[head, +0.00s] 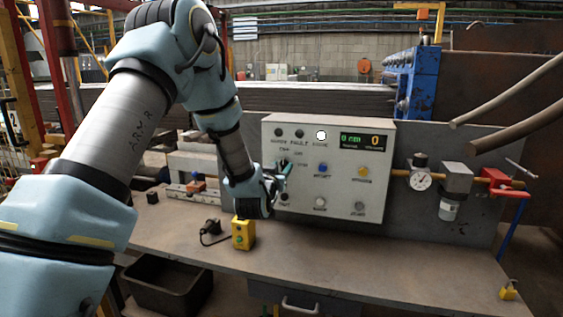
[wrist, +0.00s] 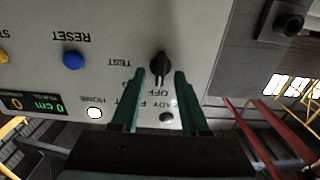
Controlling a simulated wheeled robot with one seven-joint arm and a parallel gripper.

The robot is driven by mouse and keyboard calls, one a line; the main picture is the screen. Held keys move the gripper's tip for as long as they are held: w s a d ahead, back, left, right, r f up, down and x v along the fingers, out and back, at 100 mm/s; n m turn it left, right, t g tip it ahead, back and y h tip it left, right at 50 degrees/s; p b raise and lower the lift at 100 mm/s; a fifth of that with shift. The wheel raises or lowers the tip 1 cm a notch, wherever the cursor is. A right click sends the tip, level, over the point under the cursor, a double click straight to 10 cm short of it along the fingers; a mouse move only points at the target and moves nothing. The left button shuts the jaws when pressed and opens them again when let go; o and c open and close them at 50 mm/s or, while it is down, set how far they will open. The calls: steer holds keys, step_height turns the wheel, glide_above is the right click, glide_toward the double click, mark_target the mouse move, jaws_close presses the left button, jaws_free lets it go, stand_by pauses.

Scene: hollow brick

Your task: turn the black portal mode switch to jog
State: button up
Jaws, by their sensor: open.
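The black mode switch (wrist: 160,66) is on the light grey control panel (head: 338,212). The wrist view shows the panel upside down. The switch's narrow end points down there, toward the OFF label; TEST is to its left, and the label between them is partly covered by a finger. My gripper (wrist: 160,75) is open, with one green finger on each side of the switch. A gap shows between each finger and the knob, so I see no contact. In the head view my gripper (head: 284,171) is at the panel's left side and largely hides the switch.
The panel also carries a blue RESET button (head: 323,168), a yellow button (head: 363,171), a lit white lamp (head: 321,135) and a display (head: 361,142). A yellow box (head: 243,234) stands on the bench below my gripper. A gauge (head: 420,180) and valve are at the right.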

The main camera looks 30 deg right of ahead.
steer(key=shift+w+d, duration=0.25)
steer(key=shift+c, duration=0.3)
jaws_close()
